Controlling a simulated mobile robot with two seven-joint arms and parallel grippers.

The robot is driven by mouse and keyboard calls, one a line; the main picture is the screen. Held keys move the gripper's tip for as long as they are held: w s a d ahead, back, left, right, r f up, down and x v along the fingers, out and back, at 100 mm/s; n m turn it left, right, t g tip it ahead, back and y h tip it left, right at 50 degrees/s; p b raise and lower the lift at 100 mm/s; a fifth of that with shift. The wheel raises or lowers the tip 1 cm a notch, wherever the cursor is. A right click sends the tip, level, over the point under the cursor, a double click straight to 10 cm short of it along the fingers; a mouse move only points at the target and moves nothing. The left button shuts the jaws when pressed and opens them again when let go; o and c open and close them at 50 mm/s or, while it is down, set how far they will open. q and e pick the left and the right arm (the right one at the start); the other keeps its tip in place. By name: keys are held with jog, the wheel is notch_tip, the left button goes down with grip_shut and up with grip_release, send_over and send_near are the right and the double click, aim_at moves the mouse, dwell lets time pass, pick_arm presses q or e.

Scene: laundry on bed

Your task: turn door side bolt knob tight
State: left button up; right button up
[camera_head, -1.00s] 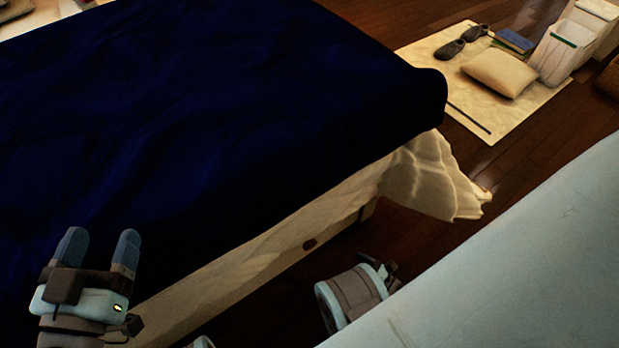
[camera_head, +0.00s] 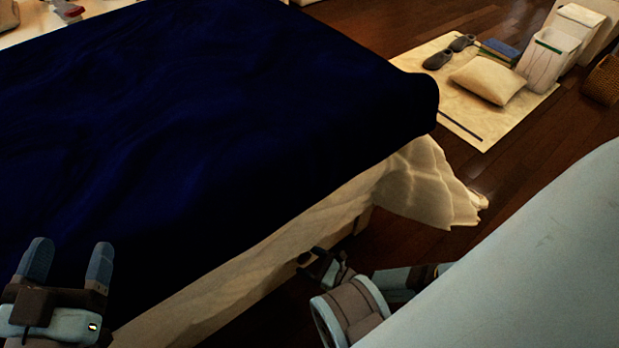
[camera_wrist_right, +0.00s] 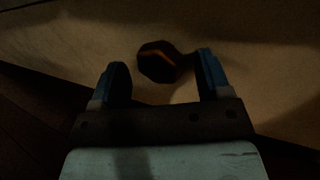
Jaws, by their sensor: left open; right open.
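The bolt knob (camera_wrist_right: 157,62) is dark brown and faceted, on the pale side of the bed (camera_head: 225,290). In the right wrist view it lies between the two blue fingertips of my right gripper (camera_wrist_right: 162,70), nearer the left one, with open space around it. The right gripper is open and faces the bed side. In the head view my right gripper (camera_head: 318,262) is at the bed side and the knob is hidden there. My left gripper (camera_head: 70,256) is open and empty over the dark blue bedcover (camera_head: 220,110) at the lower left.
A cream cloth (camera_head: 430,185) hangs off the bed corner to the floor. A pale mat (camera_head: 440,65) with a cushion (camera_head: 488,80), slippers and a white bin (camera_head: 547,58) lies beyond. A large pale blue surface (camera_head: 540,260) fills the lower right. Wooden floor shows between.

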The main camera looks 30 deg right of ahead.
jog(key=shift+w, duration=0.1)
jog(key=c, duration=0.9)
jog(key=shift+a, duration=0.1)
jog(key=m+t, duration=0.1)
jog(key=m, duration=0.2)
jog(key=shift+f+m, duration=0.15)
jog(key=shift+m, duration=0.15)
jog(key=shift+a+m+t, duration=0.1)
jog(key=shift+m+t, duration=0.7)
jog(key=shift+m, duration=0.9)
jog(key=o, duration=0.9)
